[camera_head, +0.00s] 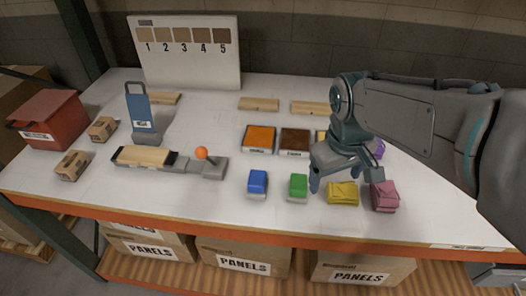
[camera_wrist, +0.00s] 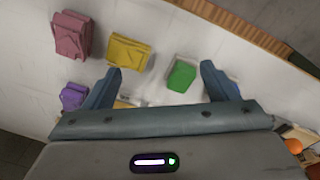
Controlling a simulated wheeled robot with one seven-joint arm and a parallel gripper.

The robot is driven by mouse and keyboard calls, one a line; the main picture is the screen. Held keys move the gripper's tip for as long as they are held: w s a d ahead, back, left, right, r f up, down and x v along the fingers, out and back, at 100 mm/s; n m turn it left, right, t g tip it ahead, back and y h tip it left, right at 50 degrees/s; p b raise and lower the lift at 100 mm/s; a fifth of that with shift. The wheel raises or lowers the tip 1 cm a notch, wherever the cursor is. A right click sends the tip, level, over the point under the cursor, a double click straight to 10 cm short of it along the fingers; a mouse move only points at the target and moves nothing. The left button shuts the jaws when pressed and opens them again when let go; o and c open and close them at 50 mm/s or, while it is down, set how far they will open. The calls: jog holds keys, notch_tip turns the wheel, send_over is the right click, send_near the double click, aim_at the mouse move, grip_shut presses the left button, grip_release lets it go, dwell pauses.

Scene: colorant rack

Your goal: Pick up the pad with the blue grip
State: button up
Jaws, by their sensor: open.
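The pad with the blue grip (camera_head: 258,183) stands near the front edge of the white table, left of the pad with the green grip (camera_head: 298,186). My gripper (camera_head: 344,176) is open and empty, right of both pads and above the table near the yellow pad (camera_head: 342,193). In the wrist view, the green-grip pad (camera_wrist: 182,74) shows between the open fingers of my gripper (camera_wrist: 158,74), nearer the right finger. The blue pad is not clearly visible in the wrist view; the right finger may cover it.
A pink pad (camera_head: 384,196) lies right of the yellow one, and a purple pad (camera_wrist: 74,96) is beyond. Orange (camera_head: 259,139) and brown (camera_head: 295,142) trays stand behind. A grey fixture with an orange ball (camera_head: 201,153) is left of the blue pad.

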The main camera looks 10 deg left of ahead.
jog(key=w+a+r+n+g+h+p, duration=0.1)
jog(key=w+a+n, duration=0.2)
jog(key=a, duration=0.3)
jog(key=w+a+r+n+h+p, duration=0.1)
jog(key=w+a+n+p, duration=0.1)
jog(key=w+a+n, duration=0.3)
jog(key=n+h+p, duration=0.1)
jog(key=n+h, duration=0.1)
jog(key=n, duration=0.3)
send_near(256, 177)
jog(key=x, duration=0.2)
jog(key=p+x, duration=0.1)
jog(key=x, duration=0.1)
jog(key=shift+s+f, duration=0.2)
jog(key=shift+f, duration=0.2)
jog(key=shift+p+x, duration=0.9)
jog(key=shift+x, duration=1.95)
jog(key=shift+w+d+r, duration=0.1)
jog(key=shift+w+d, duration=0.05)
jog(key=shift+d, duration=0.05)
jog(key=c, duration=0.9)
